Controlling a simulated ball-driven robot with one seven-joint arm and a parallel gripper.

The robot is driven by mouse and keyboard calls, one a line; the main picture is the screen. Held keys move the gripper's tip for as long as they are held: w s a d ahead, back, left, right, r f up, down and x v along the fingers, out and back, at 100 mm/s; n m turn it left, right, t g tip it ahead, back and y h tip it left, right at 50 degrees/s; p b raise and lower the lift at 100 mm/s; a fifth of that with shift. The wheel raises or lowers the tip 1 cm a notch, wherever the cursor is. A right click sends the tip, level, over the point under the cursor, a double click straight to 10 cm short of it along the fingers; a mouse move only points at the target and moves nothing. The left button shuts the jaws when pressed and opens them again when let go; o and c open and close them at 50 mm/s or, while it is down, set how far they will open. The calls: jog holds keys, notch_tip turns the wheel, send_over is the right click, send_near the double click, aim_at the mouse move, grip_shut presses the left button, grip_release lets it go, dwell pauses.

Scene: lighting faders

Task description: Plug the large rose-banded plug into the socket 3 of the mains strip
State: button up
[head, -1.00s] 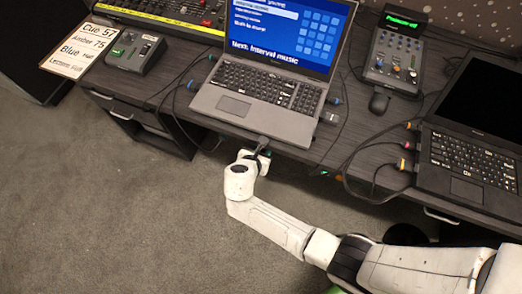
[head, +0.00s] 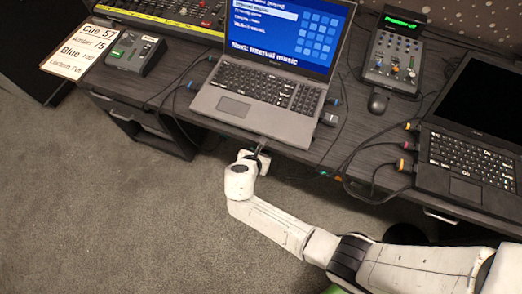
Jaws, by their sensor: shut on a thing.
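My gripper (head: 259,150) is at the front edge of the desk, just below the left laptop. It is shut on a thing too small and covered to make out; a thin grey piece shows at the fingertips. No mains strip or socket 3 can be made out in the head view. My white arm reaches in from the lower right.
The dark desk (head: 300,152) holds the left laptop (head: 235,104), a right laptop (head: 465,187), a mouse (head: 378,103), a fader box (head: 392,62) and a mixer. Cables with coloured plugs (head: 409,146) hang by the right laptop. Carpet (head: 120,220) is clear at lower left.

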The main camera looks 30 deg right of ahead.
jog(key=shift+w+d+r, duration=0.1)
jog(key=shift+d, duration=0.05)
jog(key=o, duration=1.2)
jog(key=shift+d, duration=0.1)
jog(key=shift+c, duration=0.2)
jog(key=p+v, duration=0.1)
jog(key=v, duration=0.9)
jog(key=shift+a+r, duration=0.25)
jog(key=shift+a, duration=0.05)
